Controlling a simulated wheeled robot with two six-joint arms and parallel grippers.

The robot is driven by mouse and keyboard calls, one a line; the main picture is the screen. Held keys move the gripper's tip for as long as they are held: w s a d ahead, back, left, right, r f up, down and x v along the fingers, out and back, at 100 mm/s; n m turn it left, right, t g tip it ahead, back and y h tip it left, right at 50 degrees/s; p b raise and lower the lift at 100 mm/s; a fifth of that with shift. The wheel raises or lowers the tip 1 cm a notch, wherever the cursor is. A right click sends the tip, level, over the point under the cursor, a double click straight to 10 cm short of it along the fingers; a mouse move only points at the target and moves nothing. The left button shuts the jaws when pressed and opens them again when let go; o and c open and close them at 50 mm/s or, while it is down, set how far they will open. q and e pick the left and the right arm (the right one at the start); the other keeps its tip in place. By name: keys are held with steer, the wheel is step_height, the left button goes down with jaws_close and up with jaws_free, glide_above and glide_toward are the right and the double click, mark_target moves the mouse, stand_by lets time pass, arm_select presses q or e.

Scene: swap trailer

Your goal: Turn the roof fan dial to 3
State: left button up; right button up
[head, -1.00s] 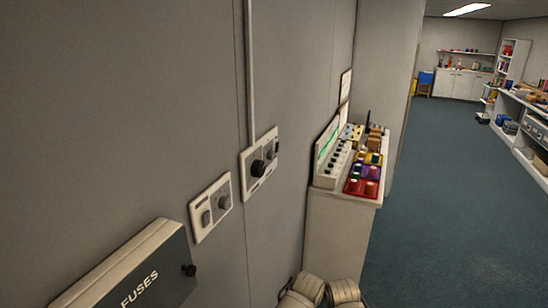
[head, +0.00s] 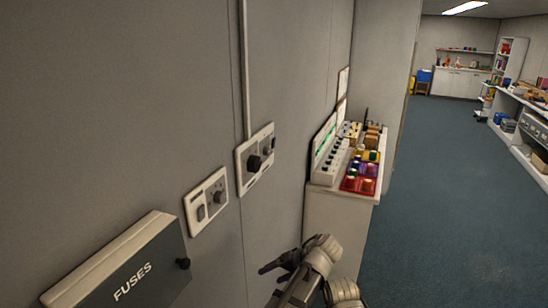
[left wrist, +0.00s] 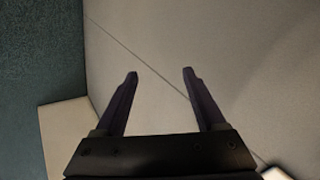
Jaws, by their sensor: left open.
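Two white plates with knobs are on the grey wall. The upper plate (head: 242,172) carries a large black dial (head: 254,162) and a smaller dark knob (head: 271,144). The lower plate (head: 191,222) carries a round grey knob (head: 220,197) and a switch-like part (head: 201,212). Labels are too small to read, so I cannot tell which is the roof fan dial. My left gripper (head: 273,264) is open and empty, below and right of the plates, apart from them. In the left wrist view its fingers (left wrist: 160,73) face bare wall. My right gripper is not in view.
A grey fuse box (head: 130,270) juts from the wall at lower left. A white cabinet (head: 335,225) with a control panel and coloured blocks stands to the right. A conduit (head: 246,70) runs up from the upper plate. The floor at right is clear.

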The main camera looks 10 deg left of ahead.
arm_select(q)
steer(key=w+a+r+n+t+y+b, duration=0.1)
steer(key=w+a+r+n+y, duration=0.15)
steer(key=w+r, duration=0.4)
steer(key=w+a+r+n+t+y, duration=0.1)
steer(key=w+r+n+y, duration=0.25)
steer(key=w, duration=0.55)
steer(key=n+t+y+b, duration=0.1)
steer(key=n+y, duration=0.4)
steer(key=y, duration=0.3)
glide_toward(270, 152)
steer(key=p+x, duration=0.2)
steer(key=x, duration=0.5)
steer(key=shift+r+p, duration=0.15)
steer(key=shift+p, duration=0.2)
steer(key=shift+w+a+r, duration=0.15)
steer(key=shift+a, duration=0.5)
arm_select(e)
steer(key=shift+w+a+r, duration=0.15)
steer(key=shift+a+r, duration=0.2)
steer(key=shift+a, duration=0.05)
arm_select(q)
steer(key=shift+c, duration=0.2)
jaws_close()
